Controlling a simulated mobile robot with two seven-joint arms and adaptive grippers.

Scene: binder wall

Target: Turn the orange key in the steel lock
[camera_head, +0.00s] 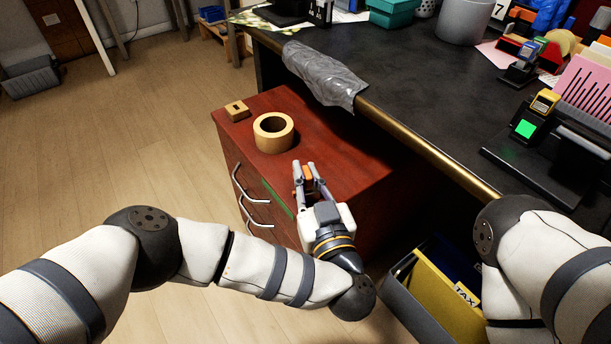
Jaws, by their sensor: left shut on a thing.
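My left gripper (304,168) is above the front right part of the red-brown cabinet (345,155). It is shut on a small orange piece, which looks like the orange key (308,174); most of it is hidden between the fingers. I cannot make out the steel lock, so I cannot tell whether the key touches it. My right arm comes in at the right, but its gripper is out of view.
A tan tape roll (273,132) and a small wooden block (236,111) sit on the cabinet. Grey plastic (325,75) drapes over the edge of the cluttered black desk (400,75). A bin with yellow binders (440,290) stands below.

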